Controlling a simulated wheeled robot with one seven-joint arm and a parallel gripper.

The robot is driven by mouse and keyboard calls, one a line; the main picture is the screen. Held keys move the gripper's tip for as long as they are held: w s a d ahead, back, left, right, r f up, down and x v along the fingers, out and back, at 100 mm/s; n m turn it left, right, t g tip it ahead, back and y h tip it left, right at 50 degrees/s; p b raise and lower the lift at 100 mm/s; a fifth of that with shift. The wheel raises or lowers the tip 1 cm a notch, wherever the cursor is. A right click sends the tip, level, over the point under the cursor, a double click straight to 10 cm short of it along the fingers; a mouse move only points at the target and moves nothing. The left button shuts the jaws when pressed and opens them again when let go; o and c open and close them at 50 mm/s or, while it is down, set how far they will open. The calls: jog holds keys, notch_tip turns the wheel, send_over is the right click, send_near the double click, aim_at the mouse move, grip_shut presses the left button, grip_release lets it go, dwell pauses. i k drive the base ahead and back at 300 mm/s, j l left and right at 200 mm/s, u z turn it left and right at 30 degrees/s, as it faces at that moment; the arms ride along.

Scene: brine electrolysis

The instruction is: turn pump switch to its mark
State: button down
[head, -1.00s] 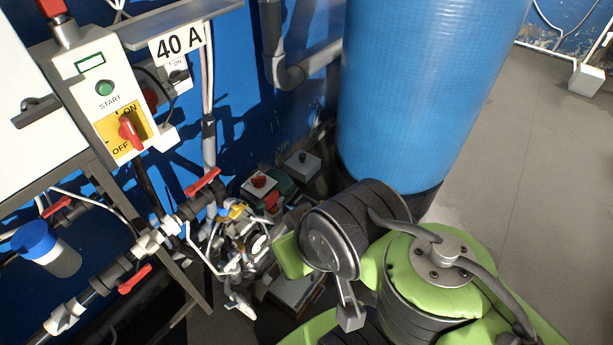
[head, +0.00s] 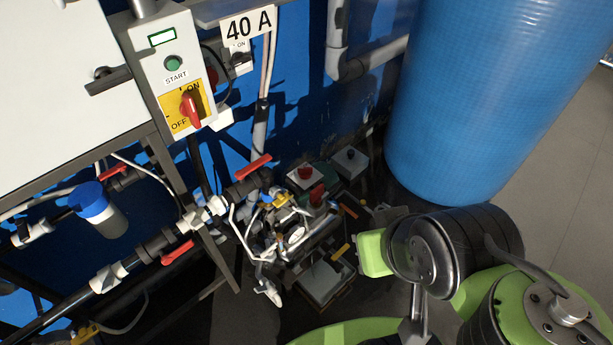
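A red rotary switch (head: 190,108) sits on a yellow ON/OFF plate (head: 171,101) on the white control box, below a green START button (head: 172,63). Its handle stands nearly upright, slightly tilted. Down on the floor, a box with a red knob (head: 305,172) stands among the pump parts (head: 290,235). I cannot tell from the picture which of these is the pump switch, and no mark for it can be made out. My arm is at the lower right, well apart from both. My gripper cannot be made out in the view.
A large blue tank (head: 490,90) stands at the right. A pipe run with red valve handles (head: 178,252) crosses the left, with a blue-capped filter (head: 97,207). A second grey-topped box (head: 350,160) stands by the wall. Open floor (head: 560,165) lies at the far right.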

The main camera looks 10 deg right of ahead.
aim_at(305, 174)
jog(key=k+l+u, duration=0.1)
jog(key=l+u, duration=0.2)
jog(key=k+l+u, duration=0.25)
jog(key=l, duration=0.15)
jog(key=k+l+u, duration=0.1)
jog(key=l+u, duration=0.6)
jog(key=l, duration=0.15)
jog(key=l+u, duration=0.35)
jog(key=l, duration=0.2)
jog(key=l+u, duration=0.4)
jog(key=l, duration=0.2)
jog(key=i+l+u, duration=0.1)
jog(key=l+u, duration=0.2)
jog(key=l, duration=0.2)
jog(key=l+u, duration=0.35)
jog(key=l, duration=0.1)
